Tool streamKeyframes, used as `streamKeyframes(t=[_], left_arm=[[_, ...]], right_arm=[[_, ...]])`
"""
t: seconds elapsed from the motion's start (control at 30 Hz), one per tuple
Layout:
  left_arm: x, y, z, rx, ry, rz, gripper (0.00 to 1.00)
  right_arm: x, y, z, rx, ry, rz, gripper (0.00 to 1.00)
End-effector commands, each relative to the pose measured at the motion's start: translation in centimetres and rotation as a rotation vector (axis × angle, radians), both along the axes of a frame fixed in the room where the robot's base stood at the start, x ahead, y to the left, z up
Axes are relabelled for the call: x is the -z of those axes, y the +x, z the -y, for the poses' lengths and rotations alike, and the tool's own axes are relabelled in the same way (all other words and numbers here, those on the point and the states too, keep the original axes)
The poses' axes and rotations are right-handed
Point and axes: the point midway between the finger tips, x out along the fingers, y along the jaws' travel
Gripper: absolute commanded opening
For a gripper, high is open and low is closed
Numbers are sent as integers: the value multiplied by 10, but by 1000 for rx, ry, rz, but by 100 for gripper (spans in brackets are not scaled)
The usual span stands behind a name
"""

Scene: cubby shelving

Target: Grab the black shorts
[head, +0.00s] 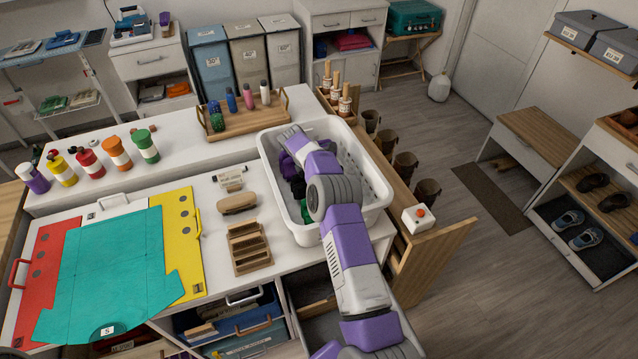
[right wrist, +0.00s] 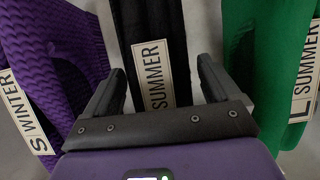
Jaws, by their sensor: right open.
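The black garment (right wrist: 150,40) hangs or lies in the middle of the right wrist view, with a pale tag reading SUMMER. My right gripper (right wrist: 162,72) is open, its fingers on either side of the black garment; I cannot tell whether they touch it. A purple garment (right wrist: 55,60) tagged S WINTER is on the left, and a green garment (right wrist: 275,60) tagged L SUMMER is on the right. In the head view my right arm reaches into the white basin (head: 373,211) and hides much of its contents. My left gripper is out of view.
A teal folding board (head: 110,265) with red and yellow flaps lies on the table at left. A brown brush (head: 237,203) and a wooden rack (head: 248,247) stand beside the basin. A wooden tray (head: 243,123) of bottles is behind. Dark cups (head: 405,165) line the right side.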

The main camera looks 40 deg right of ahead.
Motion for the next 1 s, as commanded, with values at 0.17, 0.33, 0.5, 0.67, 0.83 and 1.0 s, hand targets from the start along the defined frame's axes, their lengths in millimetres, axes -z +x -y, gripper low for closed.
streamKeyframes(t=[0.17,0.33,0.5,0.67,0.83,1.0], left_arm=[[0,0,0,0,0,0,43],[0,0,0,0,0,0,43],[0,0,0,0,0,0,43],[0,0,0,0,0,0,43],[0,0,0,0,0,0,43],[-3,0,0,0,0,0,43]], right_arm=[[-1,0,0,0,0,1,89],[-1,0,0,0,0,1,63],[-1,0,0,0,0,0,37],[-1,0,0,0,-1,1,27],[-4,0,0,0,-2,2,27],[-29,1,1,-1,-3,4,27]])
